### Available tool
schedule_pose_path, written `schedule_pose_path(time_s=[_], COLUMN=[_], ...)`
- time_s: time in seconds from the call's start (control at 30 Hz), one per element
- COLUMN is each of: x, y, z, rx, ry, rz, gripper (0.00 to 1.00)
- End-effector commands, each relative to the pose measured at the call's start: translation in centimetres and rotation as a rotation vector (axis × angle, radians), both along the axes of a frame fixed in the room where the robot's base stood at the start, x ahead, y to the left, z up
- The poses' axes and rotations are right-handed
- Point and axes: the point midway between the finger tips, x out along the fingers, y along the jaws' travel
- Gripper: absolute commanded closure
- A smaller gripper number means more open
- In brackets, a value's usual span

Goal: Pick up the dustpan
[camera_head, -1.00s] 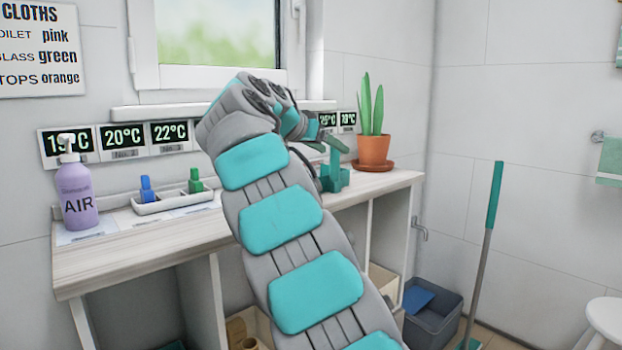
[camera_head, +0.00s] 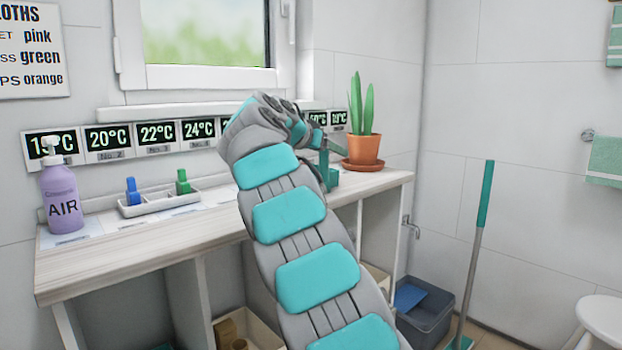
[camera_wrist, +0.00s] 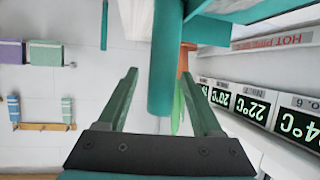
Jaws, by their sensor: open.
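The dustpan (camera_wrist: 210,31) is teal. In the upside-down wrist view its thick round handle stands upright in the gap between my fingers, and its wider part shows toward the top right. In the head view a teal piece of it (camera_head: 333,178) shows on the counter beside the plant pot; my arm hides the rest. My gripper (camera_wrist: 161,74) is open, one green finger on each side of the handle. I see gaps beside the handle and cannot tell if either finger touches it. In the head view my gripper is mostly behind my arm.
A potted cactus (camera_head: 364,148) stands just right of the dustpan on the counter (camera_head: 120,252). A purple AIR bottle (camera_head: 62,195) and a white tray (camera_head: 158,203) stand at left. Temperature displays (camera_head: 155,135) line the wall. A broom (camera_head: 483,205) and grey bin (camera_head: 425,322) stand at right.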

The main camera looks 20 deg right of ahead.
Motion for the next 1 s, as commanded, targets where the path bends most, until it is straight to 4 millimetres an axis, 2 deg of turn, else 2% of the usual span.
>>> schedule_pose_path(time_s=[0.27,0.83,1.0], x=[0.25,0.23,0.24], y=[-0.33,-0.32,-0.32], z=[-0.11,-0.10,-0.09], rx=[-0.001,-0.001,-0.001], ry=[-0.002,-0.002,-0.002], rz=[0.001,0.001,0.001], gripper=[0.34,0.98,1.00])
